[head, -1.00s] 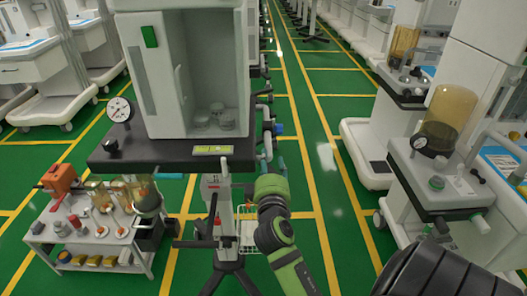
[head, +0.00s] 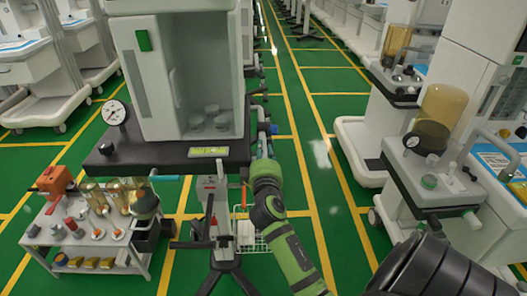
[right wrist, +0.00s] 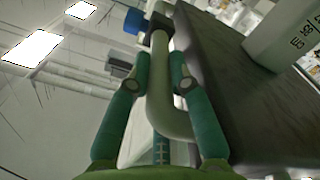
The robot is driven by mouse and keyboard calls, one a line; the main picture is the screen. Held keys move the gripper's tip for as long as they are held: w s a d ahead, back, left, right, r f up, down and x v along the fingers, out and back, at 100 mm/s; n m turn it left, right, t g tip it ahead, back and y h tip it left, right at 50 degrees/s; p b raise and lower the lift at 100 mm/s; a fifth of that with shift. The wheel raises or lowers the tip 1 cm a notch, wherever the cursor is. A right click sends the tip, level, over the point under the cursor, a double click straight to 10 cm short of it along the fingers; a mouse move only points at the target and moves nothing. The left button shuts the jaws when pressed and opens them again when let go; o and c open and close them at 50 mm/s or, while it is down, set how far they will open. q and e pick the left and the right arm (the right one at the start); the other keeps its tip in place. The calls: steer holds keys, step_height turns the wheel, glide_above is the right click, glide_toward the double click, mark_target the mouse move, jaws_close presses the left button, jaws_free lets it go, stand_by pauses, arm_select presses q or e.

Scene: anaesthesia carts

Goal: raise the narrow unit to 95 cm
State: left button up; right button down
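The narrow unit (head: 158,75), a pale cabinet on a dark shelf (head: 165,157), stands on a single column (head: 213,197) with a dark splayed foot. A small yellow-green display (head: 208,151) sits on the shelf front; I cannot read it. My right gripper (head: 262,152) is at the shelf's right side, its fingers mostly hidden in the head view. In the right wrist view, the two teal fingers (right wrist: 160,62) stand apart on either side of a pale curved pipe (right wrist: 168,112) beside the dark shelf edge. Contact with the pipe is unclear. My left gripper is not seen.
A low white trolley (head: 90,245) with bottles and an orange device stands left of the column. Wider carts (head: 462,190) line the right. The green floor aisle (head: 335,200) between is clear. A wire basket (head: 250,235) hangs behind my right arm.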

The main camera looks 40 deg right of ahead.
steer(key=shift+f+b, duration=0.4)
steer(key=shift+f, duration=0.1)
steer(key=c, duration=1.1)
jaws_free()
steer(key=shift+s, duration=0.1)
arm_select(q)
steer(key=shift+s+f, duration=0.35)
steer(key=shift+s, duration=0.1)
arm_select(e)
steer(key=shift+r, duration=0.1)
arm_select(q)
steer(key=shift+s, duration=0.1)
arm_select(e)
steer(key=v, duration=0.7)
steer(key=shift+s+a, duration=0.15)
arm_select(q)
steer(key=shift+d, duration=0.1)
